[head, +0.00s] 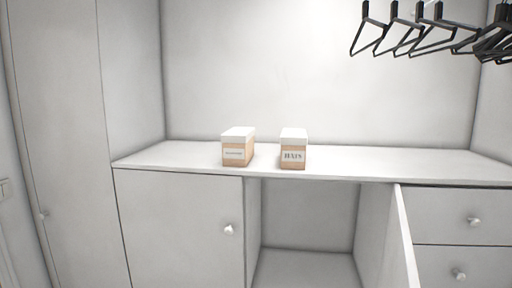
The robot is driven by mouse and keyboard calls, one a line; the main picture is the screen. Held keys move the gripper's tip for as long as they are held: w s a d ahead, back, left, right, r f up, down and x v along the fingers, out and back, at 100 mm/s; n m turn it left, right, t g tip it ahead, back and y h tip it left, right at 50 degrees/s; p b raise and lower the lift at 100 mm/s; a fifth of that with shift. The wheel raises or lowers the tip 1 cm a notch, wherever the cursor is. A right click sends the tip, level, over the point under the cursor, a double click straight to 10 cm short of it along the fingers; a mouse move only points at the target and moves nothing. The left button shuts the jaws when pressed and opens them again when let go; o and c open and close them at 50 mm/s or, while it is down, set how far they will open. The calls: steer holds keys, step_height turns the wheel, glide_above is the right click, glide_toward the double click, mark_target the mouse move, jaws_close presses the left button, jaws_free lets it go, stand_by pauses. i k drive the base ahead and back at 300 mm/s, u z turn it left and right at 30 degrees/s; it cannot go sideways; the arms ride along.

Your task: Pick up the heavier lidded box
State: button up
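Two small tan boxes with white lids stand side by side on a white counter (380,166). The left lidded box (238,147) is turned slightly and has a white label whose writing is too small to read. The right lidded box (293,149) has a white label that reads "HATS". Both are closed and upright near the counter's front edge, with a small gap between them. Their weights cannot be told from sight. My gripper is not in view.
Black hangers (430,30) hang at the upper right. Below the counter, a cabinet door (403,240) stands open beside an empty compartment (306,222). A closed door (185,230) is at left, drawers (460,216) at right. The counter is clear either side of the boxes.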

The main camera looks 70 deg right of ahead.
mark_target(293, 142)
steer(key=i, duration=1.25)
steer(key=z, duration=3.95)
steer(key=i, duration=0.25)
steer(key=u, duration=0.05)
